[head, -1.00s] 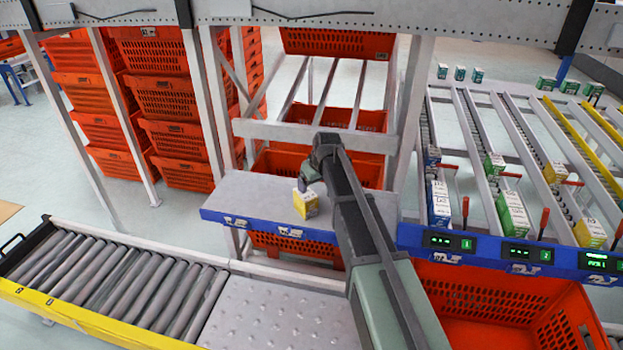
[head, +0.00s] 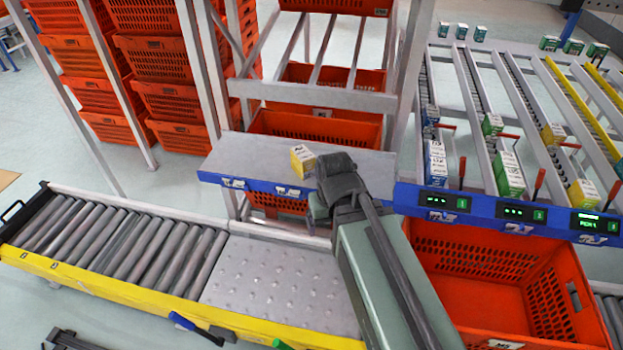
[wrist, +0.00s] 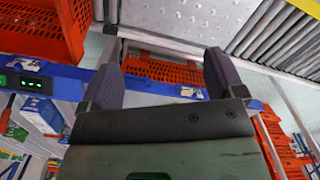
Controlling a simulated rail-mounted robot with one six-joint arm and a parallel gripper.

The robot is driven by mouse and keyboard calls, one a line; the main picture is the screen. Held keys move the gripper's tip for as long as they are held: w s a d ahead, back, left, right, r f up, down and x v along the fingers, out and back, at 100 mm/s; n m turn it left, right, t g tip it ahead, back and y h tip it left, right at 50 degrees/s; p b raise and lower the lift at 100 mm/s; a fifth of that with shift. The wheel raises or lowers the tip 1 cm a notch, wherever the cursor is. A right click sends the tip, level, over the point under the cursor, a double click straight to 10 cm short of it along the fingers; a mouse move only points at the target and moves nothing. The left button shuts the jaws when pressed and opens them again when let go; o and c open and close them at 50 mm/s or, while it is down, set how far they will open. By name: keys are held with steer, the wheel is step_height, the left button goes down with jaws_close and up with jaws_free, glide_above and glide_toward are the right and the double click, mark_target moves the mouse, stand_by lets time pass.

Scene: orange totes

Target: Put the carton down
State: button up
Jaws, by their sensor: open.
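A yellow and white carton (head: 302,161) stands on the grey shelf (head: 250,155) with the blue front edge, near the middle. In the head view my gripper (head: 318,208) is just to the right of and in front of the carton, at the shelf's front edge, apart from it. The carton cannot be made out in the wrist view.
An orange tote (head: 480,320) stands at the lower right, below flow lanes holding several cartons. A roller conveyor (head: 120,250) with a yellow side runs along the lower left. Orange totes (head: 290,125) sit behind the shelf. The shelf left of the carton is clear.

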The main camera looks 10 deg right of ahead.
steer(key=w+n, duration=0.2)
steer(key=w, duration=2.8)
steer(key=n, duration=0.2)
glide_above(303, 152)
steer(key=shift+s, duration=0.1)
step_height(303, 152, down, 11)
steer(key=b, duration=1.1)
steer(key=shift+a, duration=0.1)
steer(key=shift+r, duration=0.2)
steer(key=c, duration=1.2)
step_height(303, 152, up, 20)
steer(key=p, duration=2)
steer(key=shift+p, duration=0.3)
